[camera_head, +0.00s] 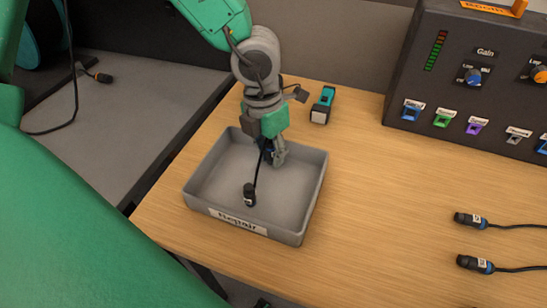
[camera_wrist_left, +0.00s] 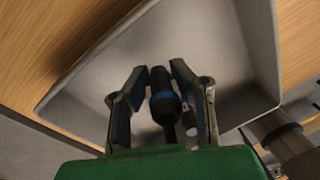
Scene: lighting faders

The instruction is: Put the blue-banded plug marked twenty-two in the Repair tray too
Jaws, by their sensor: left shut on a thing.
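The grey Repair tray (camera_head: 312,200) sits on the wooden table, its label (camera_head: 238,221) on the front wall. My left gripper (camera_head: 272,156) is down inside the tray, toward its back. In the left wrist view, my left gripper (camera_wrist_left: 163,85) is shut on a dark plug with a blue band (camera_wrist_left: 165,100); its number cannot be read. A black plug with a pale mark (camera_head: 249,195) lies in the front part of the tray, a dark cable running up from it toward the gripper. My right gripper is not in view.
Two blue-banded plugs (camera_head: 470,220) (camera_head: 475,263) with cables lie on the table at right. A fader console (camera_head: 460,70) stands at the back right. Another plug (camera_head: 103,77) lies on the grey surface at left. Mid-table is clear.

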